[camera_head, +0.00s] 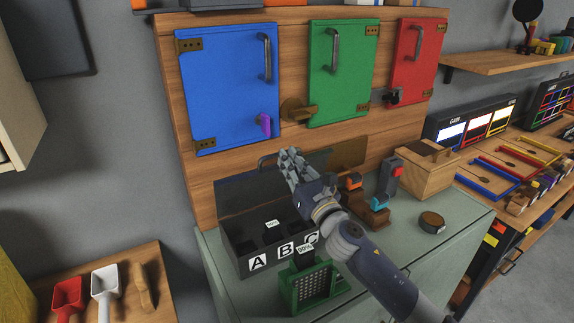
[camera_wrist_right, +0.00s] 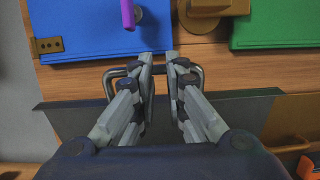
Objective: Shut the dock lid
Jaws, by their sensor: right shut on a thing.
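The dock (camera_head: 237,247) is a dark box on the green-grey bench, with the letters A, B and C on its front. Its dark lid (camera_head: 245,190) stands raised at the back, and also shows in the wrist view (camera_wrist_right: 75,118). A metal bar handle (camera_head: 265,161) is at the lid's upper edge; in the wrist view the handle (camera_wrist_right: 112,78) shows on both sides of the fingers. My right gripper (camera_head: 290,158) is shut on the handle; in the wrist view its fingertips (camera_wrist_right: 160,68) hide the handle's middle. My left gripper is not in view.
A green slatted object (camera_head: 315,287) stands before the dock. Right of my arm are a drill-like tool (camera_head: 389,180), a wooden box (camera_head: 425,172) and a round item (camera_head: 432,222). Blue (camera_head: 225,90), green (camera_head: 340,75) and red (camera_head: 415,62) doors are on the wooden panel behind.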

